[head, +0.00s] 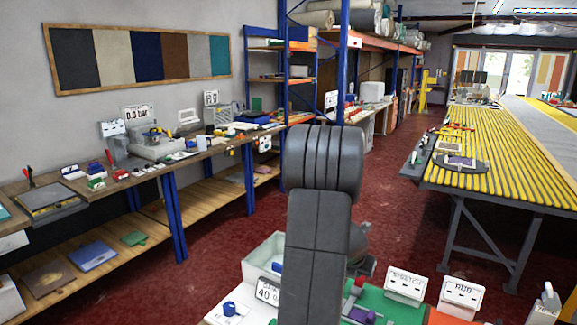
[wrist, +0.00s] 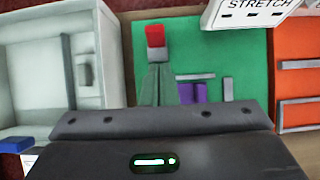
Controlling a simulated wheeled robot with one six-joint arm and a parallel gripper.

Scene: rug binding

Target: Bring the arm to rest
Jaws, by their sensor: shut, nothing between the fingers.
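My gripper (wrist: 159,70) shows in the wrist view with its narrow grey fingers together and nothing held between them. It is over a green panel (wrist: 235,45), near a red-ended piece (wrist: 155,36) and a purple block (wrist: 207,92). I cannot tell how high the fingers are above the panel. In the head view my dark arm stands up through the middle of the picture and hides most of the gripper. The green panel also shows there (head: 398,310), right of my arm.
A pale bin (wrist: 25,75) is on the left in the wrist view, and an orange tray (wrist: 298,65) on the right. A STRETCH sign (head: 407,284) stands close by. A long workbench (head: 150,172) lines the left wall; a yellow-striped table (head: 500,165) stands at right. Red floor lies between.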

